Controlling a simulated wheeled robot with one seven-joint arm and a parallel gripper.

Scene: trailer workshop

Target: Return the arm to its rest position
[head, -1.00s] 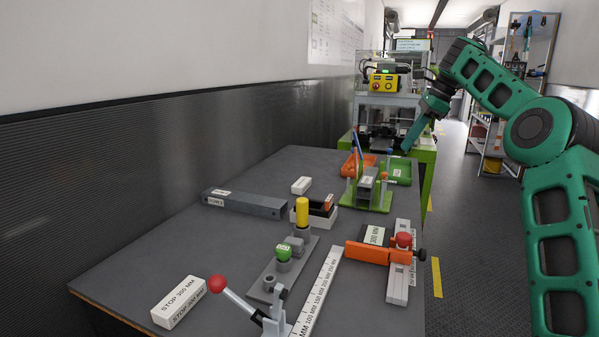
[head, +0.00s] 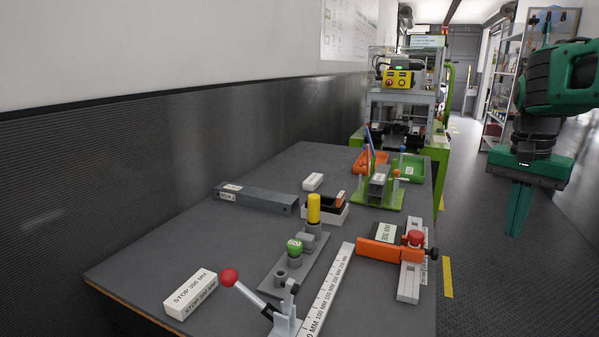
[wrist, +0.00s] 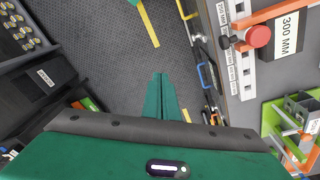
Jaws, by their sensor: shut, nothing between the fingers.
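My green arm is at the right of the head view. My gripper (head: 518,208) points down over the floor aisle, to the right of the grey workbench (head: 150,262) and apart from it. Its fingers are together and empty. In the wrist view my gripper (wrist: 162,82) also shows shut, with bare dark floor beyond the fingers.
The bench bears a 300 mm stop with an orange clamp (head: 378,250), a toggle clamp with a red knob (head: 229,277), a grey bar (head: 257,198) and a green fixture (head: 366,198). A machine (head: 402,98) stands behind. Shelving (head: 497,95) lines the aisle's right side.

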